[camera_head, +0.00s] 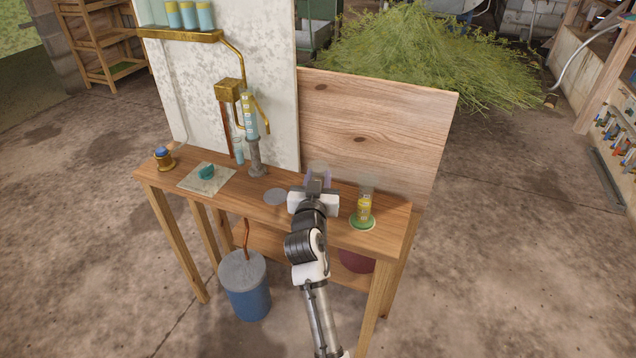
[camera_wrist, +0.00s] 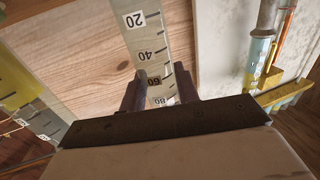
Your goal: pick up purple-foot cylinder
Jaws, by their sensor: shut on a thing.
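A clear graduated cylinder (camera_wrist: 152,42) with printed marks 20, 40, 60 and 80 stands between my fingers in the wrist view. My gripper (camera_wrist: 161,88) is shut on it. In the head view my gripper (camera_head: 317,184) is over the wooden bench, right of its middle. A faint, pale purplish part of the cylinder (camera_head: 318,172) shows just beyond it. The cylinder's foot is not clearly seen, mostly hidden by my gripper, so I cannot tell whether it touches the bench.
A green-foot cylinder (camera_head: 364,208) with yellow liquid stands close to the right of my gripper. A grey disc (camera_head: 276,197) lies to the left. Further left are a metal stand (camera_head: 256,160), a tile (camera_head: 208,181) and a small jar (camera_head: 163,158). A wooden backboard (camera_head: 375,125) rises behind.

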